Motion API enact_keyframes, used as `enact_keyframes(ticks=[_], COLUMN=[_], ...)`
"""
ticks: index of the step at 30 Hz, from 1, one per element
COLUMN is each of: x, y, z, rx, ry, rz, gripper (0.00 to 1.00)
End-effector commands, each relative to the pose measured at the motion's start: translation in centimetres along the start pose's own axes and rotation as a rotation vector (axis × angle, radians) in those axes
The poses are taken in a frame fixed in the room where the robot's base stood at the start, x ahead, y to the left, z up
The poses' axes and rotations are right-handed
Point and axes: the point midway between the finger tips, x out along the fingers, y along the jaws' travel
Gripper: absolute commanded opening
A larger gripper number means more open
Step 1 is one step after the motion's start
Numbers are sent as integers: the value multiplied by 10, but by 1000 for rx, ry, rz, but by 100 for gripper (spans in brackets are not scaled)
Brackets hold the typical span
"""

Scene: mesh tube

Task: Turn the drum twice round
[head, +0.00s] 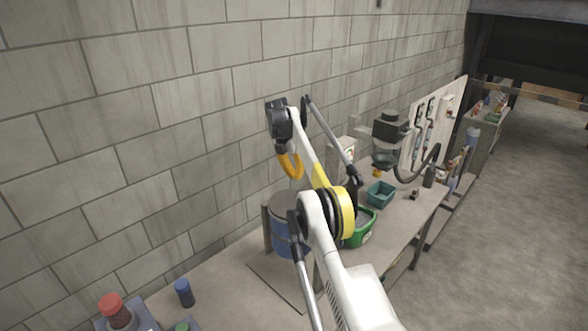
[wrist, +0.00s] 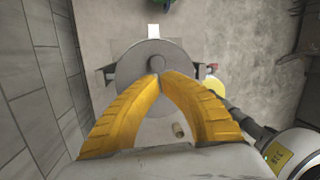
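The drum (head: 285,240) is blue with a grey round top and stands on the bench, partly hidden behind my arm. My gripper (wrist: 159,76) has yellow fingers whose tips meet, with nothing seen between the tips. In the head view my gripper (head: 291,166) hangs above the drum, apart from it.
A block wall runs close along the left. A green bin (head: 360,228) and a teal bin (head: 380,194) stand beyond the drum on the bench (head: 408,213). A dark lamp-like device (head: 390,130) stands further back. Red-capped (head: 112,306) and blue (head: 184,292) containers are at front left.

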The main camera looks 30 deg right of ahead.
Motion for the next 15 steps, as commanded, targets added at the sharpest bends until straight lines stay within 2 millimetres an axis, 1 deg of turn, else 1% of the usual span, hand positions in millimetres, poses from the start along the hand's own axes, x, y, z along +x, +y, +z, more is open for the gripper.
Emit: enact_keyframes(ticks=[1, 9, 15], x=[-9, -16, -16], y=[-2, -3, -3], z=[3, 11, 14], rx=[0, 0, 0], ry=[0, 0, -1], rz=[0, 0, 1], gripper=[0, 0, 0])
